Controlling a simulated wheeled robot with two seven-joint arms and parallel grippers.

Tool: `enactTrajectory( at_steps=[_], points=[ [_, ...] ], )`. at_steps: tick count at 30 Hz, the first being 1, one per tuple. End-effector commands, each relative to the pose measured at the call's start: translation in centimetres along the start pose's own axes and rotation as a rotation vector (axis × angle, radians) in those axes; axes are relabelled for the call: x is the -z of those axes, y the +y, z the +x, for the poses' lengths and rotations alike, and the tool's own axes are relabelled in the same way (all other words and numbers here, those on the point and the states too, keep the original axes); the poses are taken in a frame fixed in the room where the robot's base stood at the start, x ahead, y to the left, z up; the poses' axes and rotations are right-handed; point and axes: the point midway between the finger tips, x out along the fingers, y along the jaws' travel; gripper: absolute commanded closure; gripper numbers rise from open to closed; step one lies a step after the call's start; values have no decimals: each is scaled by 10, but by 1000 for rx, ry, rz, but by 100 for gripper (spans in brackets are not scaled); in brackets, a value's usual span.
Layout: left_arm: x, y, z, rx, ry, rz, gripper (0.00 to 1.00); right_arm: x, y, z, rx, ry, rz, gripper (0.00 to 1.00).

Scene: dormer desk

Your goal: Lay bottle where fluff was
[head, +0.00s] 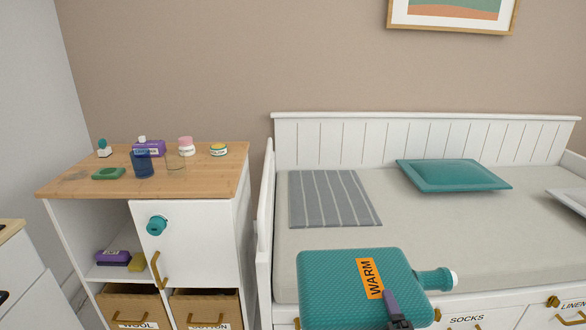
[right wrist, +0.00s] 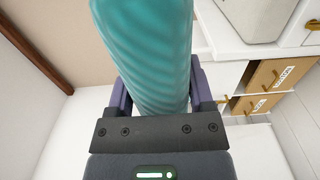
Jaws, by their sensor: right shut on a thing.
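The bottle (head: 345,282) is a teal, ribbed hot-water bottle with an orange WARM label and a white-capped neck pointing right. It is held up in front of the bed, hiding part of its front edge and drawers. My right gripper (head: 392,303) is shut on it, its purple finger lying over the bottle's lower right part. In the right wrist view the teal bottle (right wrist: 150,50) fills the space between the two purple fingers (right wrist: 155,92). I see nothing that is clearly fluff. My left gripper is not in view.
The bed (head: 420,220) carries a grey striped mat (head: 330,198), a teal cushion (head: 453,174) and a white item (head: 572,200) at the right edge. Its middle is bare. A cabinet (head: 215,178) with small jars, cups and boxes stands left. Its door handle sticks out.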

Motion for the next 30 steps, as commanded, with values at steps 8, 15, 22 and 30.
enactTrajectory(
  at_steps=[8,15,22,30],
  points=[
    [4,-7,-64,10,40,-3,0,0,86,1,-13,0,1,100],
    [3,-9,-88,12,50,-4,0,0,118,0,-10,0,1,100],
    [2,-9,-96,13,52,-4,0,6,126,-9,-7,8,2,100],
    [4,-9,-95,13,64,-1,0,24,133,-49,-6,26,3,100]
  ],
)
